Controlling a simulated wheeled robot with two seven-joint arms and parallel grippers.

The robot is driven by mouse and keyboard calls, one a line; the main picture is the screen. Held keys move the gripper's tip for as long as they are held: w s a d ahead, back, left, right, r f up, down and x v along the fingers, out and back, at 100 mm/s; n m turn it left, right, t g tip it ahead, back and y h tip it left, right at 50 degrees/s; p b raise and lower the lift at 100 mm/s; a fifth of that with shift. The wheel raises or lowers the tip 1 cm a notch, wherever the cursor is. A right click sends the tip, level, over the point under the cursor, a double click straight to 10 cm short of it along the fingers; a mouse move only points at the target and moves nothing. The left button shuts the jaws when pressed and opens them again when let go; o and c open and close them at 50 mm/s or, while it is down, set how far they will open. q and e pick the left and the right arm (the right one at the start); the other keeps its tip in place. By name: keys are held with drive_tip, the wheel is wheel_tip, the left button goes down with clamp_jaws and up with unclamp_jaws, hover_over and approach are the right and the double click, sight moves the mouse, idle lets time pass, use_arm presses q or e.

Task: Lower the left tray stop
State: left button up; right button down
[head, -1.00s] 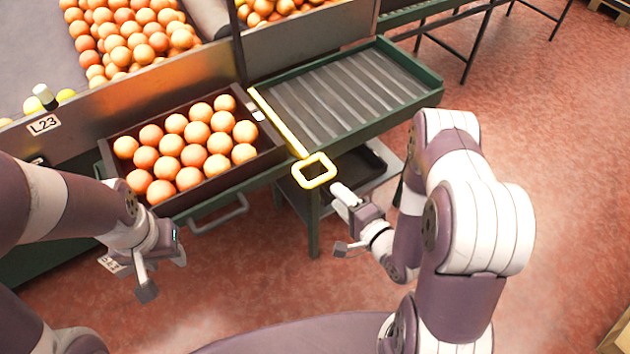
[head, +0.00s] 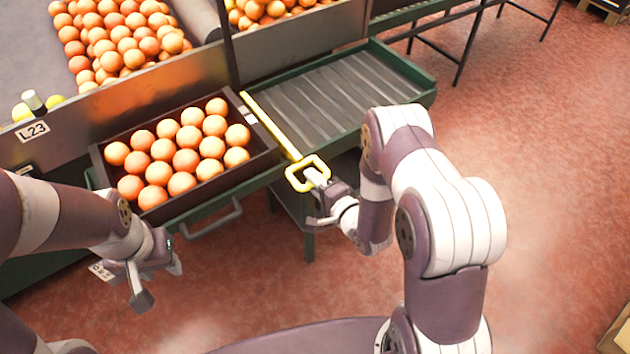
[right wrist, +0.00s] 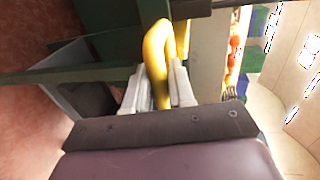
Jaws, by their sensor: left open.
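A yellow tray stop (head: 272,127) is a long bar with a square loop handle at its near end. It lies along the edge between the full crate and the ribbed tray. My right gripper (head: 318,178) is at the loop; in the right wrist view its two pale fingers (right wrist: 160,88) sit on either side of the yellow bar (right wrist: 158,55), with no clear gap, so it looks shut on it. My left gripper (head: 160,275) is open and empty, low at the left, in front of the crate and apart from it.
A dark crate (head: 265,150) full of oranges stands left of the stop. The empty ribbed tray (head: 335,95) lies to its right, in a green frame (head: 425,98). A grey handle (head: 215,222) juts out below the crate. Red floor (head: 530,180) is open at right.

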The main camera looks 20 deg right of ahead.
drive_tip(key=f+b, duration=0.3)
drive_tip(key=f, duration=0.2)
drive_tip(key=shift+s, duration=0.2)
drive_tip(key=c, duration=1.1)
unclamp_jaws()
drive_tip(key=shift+f, duration=0.1)
drive_tip(key=shift+w, duration=0.15)
drive_tip(key=p+v, duration=0.2)
drive_tip(key=v, duration=1)
drive_tip(key=shift+s, duration=0.35)
